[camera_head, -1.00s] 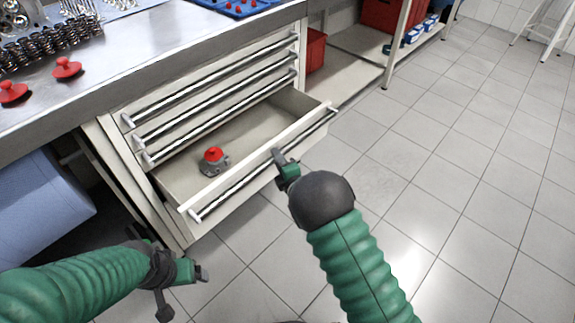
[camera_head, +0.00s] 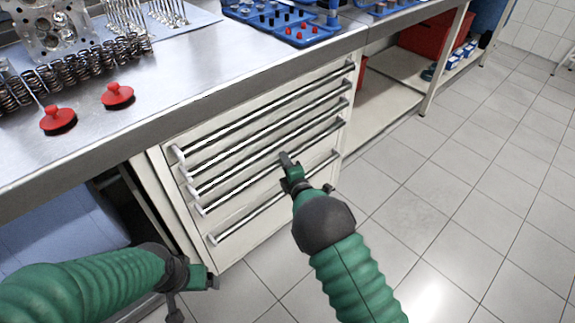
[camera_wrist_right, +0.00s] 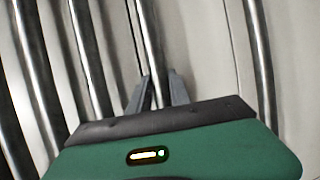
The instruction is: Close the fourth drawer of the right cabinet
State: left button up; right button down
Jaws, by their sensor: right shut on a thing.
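The right cabinet (camera_head: 250,238) stands under the steel workbench, with several long bar handles across its drawer fronts. The fourth drawer (camera_head: 240,201) looks flush with the drawers above and below it, and its inside is hidden. My right gripper (camera_head: 287,160) is at the middle of the fourth drawer's handle (camera_head: 238,185). In the right wrist view, the fingers of my right gripper (camera_wrist_right: 157,92) sit on either side of that bar (camera_wrist_right: 149,50) and are shut on it. My left gripper (camera_head: 212,282) hangs low in front of the cabinet's left side, away from the drawers; its jaws are unclear.
On the workbench (camera_head: 215,62) are springs (camera_head: 85,68), two red-topped parts (camera_head: 118,95) and blue trays (camera_head: 285,22). An open shelf (camera_head: 385,90) with a red bin (camera_head: 437,38) stands right of the cabinet.

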jog(key=shift+a, duration=0.1)
jog(key=c, duration=1.6)
grip_release()
jog(key=o, duration=0.4)
jog(key=shift+w+a+f, duration=0.1)
jog(key=shift+w+f, duration=0.1)
jog(key=shift+r, duration=0.15)
pick_arm(q)
jog(key=shift+f, duration=0.1)
